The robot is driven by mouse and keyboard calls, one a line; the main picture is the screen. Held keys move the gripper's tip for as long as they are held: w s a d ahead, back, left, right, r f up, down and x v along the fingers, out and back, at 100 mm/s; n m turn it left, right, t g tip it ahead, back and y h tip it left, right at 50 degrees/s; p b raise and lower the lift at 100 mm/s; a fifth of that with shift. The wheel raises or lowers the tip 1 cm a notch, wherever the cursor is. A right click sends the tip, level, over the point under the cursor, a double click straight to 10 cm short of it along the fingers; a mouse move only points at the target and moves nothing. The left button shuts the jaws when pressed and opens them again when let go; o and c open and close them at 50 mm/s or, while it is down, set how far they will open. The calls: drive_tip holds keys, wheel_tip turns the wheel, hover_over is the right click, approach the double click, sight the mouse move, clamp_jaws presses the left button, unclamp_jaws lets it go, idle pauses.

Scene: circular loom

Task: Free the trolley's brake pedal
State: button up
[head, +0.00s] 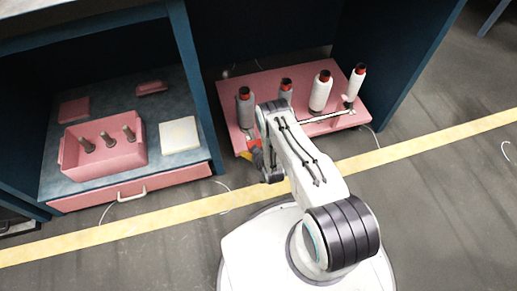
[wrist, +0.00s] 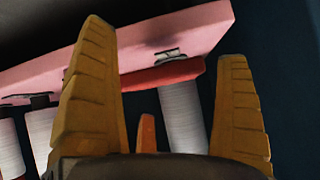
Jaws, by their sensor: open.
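The pink trolley (head: 328,128) stands low on the floor at the right with several spools on it; in the wrist view it appears inverted, its pink deck (wrist: 205,32) running across the top. A red bar (wrist: 162,74), apparently the brake pedal, shows at its edge between my fingers; a red patch (head: 252,142) shows at the trolley's left front in the head view. My gripper (wrist: 164,42) is open with its yellow fingers apart, one on each side of the red bar in the picture. I cannot tell whether they touch it. My arm hides part of the trolley front.
A blue cabinet at the left holds a pink box (head: 75,152) with upright pegs, a white block (head: 180,135) and a pink drawer (head: 130,188). A blue panel (head: 410,55) stands right of the trolley. A yellow floor line (head: 430,147) crosses the open grey floor.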

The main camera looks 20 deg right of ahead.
drive_tip(key=shift+s, duration=0.1)
drive_tip(key=v, duration=1.1)
drive_tip(key=shift+s+r, duration=0.25)
drive_tip(key=shift+s, duration=0.05)
idle(0.4)
drive_tip(key=w+r+g+p, duration=0.1)
drive_tip(key=w+r+p, duration=0.35)
drive_tip(key=r, duration=0.65)
drive_tip(key=w+r+p, duration=0.4)
drive_tip(key=r+p, duration=0.1)
drive_tip(key=r, duration=0.6)
wheel_tip(320, 180, up, 21)
drive_tip(key=s+g+p, duration=0.2)
drive_tip(key=p, duration=0.6)
drive_tip(key=s+r+g+p, duration=0.1)
drive_tip(key=s+r+p, duration=0.4)
drive_tip(key=r, duration=0.6)
drive_tip(key=s+r+g+p, duration=0.1)
drive_tip(key=s+r+p, duration=0.4)
drive_tip(key=r, duration=0.7)
drive_tip(key=s+r+g+p, duration=0.2)
drive_tip(key=s+r+p, duration=0.4)
drive_tip(key=s+r, duration=0.7)
drive_tip(key=s, duration=0.4)
